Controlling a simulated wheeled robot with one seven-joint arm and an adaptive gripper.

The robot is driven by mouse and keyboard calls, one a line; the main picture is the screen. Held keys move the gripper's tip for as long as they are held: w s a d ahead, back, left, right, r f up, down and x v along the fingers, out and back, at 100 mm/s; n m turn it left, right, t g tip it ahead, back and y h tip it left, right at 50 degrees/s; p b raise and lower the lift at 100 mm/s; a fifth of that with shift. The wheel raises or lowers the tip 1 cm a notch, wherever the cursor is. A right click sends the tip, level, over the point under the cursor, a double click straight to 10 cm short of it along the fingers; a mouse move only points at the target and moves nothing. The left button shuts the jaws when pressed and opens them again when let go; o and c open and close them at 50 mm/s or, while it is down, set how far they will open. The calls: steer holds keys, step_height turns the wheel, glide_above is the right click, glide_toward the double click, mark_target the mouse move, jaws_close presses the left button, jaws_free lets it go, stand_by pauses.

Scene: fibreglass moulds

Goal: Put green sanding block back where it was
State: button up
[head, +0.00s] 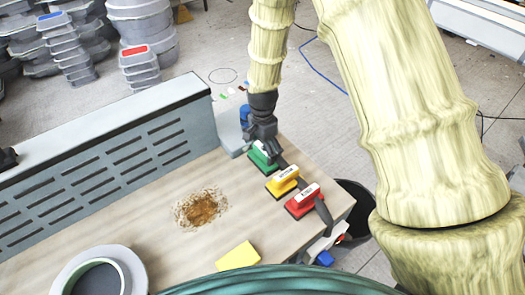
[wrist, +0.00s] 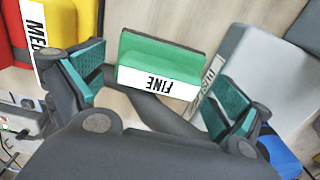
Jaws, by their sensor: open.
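The green sanding block (head: 263,162) is at the right end of the wooden bench, in line with a yellow block (head: 283,181) and a red block (head: 303,201). My gripper (head: 262,143) is right above it, pointing down and partly covering it. In the wrist view the green block (wrist: 162,52), with a white label reading FINE, lies between the two spread fingers of my gripper (wrist: 155,85). Gaps show on both sides of it. The fingers are open and do not visibly touch it.
A yellow sponge-like piece (head: 239,256) and a brown stain (head: 202,208) are on the bench. A slotted grey panel (head: 110,160) runs along the back. A grey labelled box (wrist: 245,65) is close to one finger. A black bin (head: 354,205) stands beyond the bench's right edge.

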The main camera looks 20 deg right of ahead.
mark_target(262, 150)
step_height(262, 150, up, 11)
steer(key=b, duration=0.3)
steer(key=shift+b, duration=0.35)
steer(key=shift+w, duration=0.1)
